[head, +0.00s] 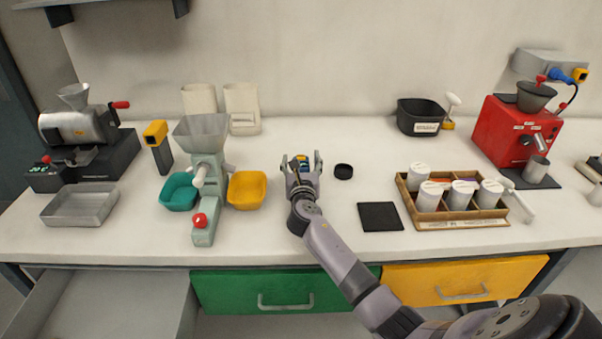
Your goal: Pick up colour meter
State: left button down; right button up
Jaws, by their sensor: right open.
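My right gripper (302,163) is over the middle of the counter, its fingers pointing to the back wall. It is open, with one finger on each side of a small dark device with yellow and blue parts, probably the colour meter (302,158). The gripper hides much of this device, and I cannot tell whether the fingers touch it. A black round cap or puck (343,171) lies just right of the gripper. My left gripper is not in view.
A green hand mill (206,165) with teal and yellow bowls stands left of the gripper, beside an upright yellow-and-black device (157,147). A black mat (380,216) and a wooden tray (463,222) of white jars lie right. The counter behind the gripper is clear.

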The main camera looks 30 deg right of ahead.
jog(key=shift+c, duration=0.2)
jog(key=shift+r, duration=0.1)
grip_shut()
dwell(0.5)
